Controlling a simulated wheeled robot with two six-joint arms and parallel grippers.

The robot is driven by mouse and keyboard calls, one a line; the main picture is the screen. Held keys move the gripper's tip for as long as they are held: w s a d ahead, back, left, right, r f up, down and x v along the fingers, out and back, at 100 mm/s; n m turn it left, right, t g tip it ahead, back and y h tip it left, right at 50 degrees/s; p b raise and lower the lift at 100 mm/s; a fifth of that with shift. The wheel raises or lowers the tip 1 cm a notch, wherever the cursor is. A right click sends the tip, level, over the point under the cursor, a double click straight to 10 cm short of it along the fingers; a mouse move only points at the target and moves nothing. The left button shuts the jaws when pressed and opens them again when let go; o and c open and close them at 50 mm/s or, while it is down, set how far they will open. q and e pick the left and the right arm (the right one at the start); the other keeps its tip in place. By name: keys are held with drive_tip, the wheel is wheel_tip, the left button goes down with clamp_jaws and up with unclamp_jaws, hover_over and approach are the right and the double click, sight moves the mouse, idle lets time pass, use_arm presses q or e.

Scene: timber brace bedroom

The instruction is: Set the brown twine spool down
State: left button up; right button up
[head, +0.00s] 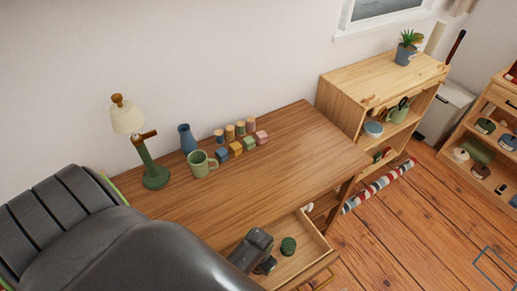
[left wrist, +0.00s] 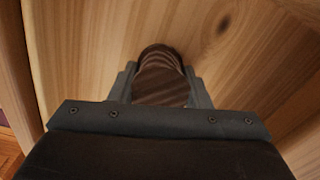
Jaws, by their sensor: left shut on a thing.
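The brown twine spool (left wrist: 160,75) shows in the left wrist view between the fingers of my left gripper (left wrist: 160,90), which is shut on it. Pale wood boards lie just beyond it; I cannot tell whether the spool touches them. In the head view my left gripper (head: 266,264) reaches down into the open drawer (head: 316,240) of the desk, and the spool is hidden there. My right gripper is not in view.
A dark green round thing (head: 288,245) lies in the drawer, right of the gripper. The desk (head: 290,150) holds a lamp (head: 154,175), a blue vase (head: 187,138), a green mug (head: 202,164) and several coloured blocks and spools. A wooden shelf (head: 345,98) stands at the right.

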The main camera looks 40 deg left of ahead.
use_arm(q)
drive_tip(key=shift+f, duration=0.1)
drive_tip(key=o, duration=1.1)
drive_tip(key=shift+f, duration=0.1)
drive_tip(key=shift+c, duration=0.2)
wheel_tip(320, 180, up, 12)
drive_tip(key=p, duration=0.1)
drive_tip(key=shift+r, duration=0.25)
drive_tip(key=shift+d+f, duration=0.1)
